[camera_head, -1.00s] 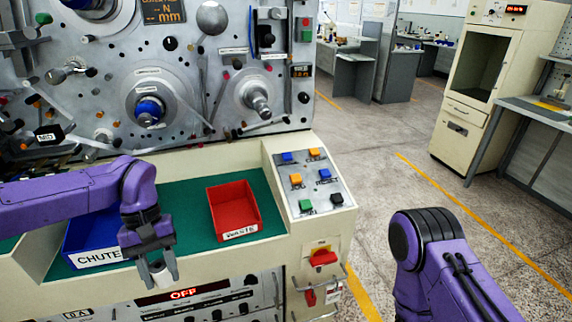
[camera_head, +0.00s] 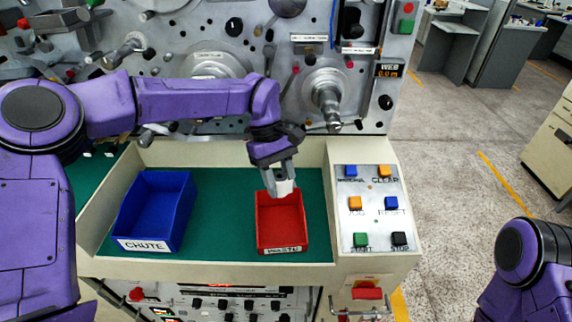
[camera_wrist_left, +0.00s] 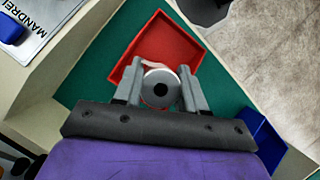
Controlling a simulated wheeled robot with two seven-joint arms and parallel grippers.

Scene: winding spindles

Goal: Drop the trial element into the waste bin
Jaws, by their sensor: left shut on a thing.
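The trial element (camera_wrist_left: 160,86) is a pale, round, spool-like piece with a dark centre hole. My left gripper (camera_wrist_left: 160,90) is shut on it, one finger on each side. In the head view my left gripper (camera_head: 281,186) holds it above the back part of the red waste bin (camera_head: 281,247), which is labelled WASTE. In the left wrist view the bin (camera_wrist_left: 146,31) shows behind and below the held piece. The bin's visible inside looks empty. Only a purple part of my right arm shows at the lower right; its gripper is out of view.
A blue bin (camera_head: 150,243) labelled CHUTE stands left of the waste bin on the green mat (camera_head: 215,225). A button panel (camera_head: 372,205) is to the right. The machine face with spindles (camera_head: 326,92) rises behind.

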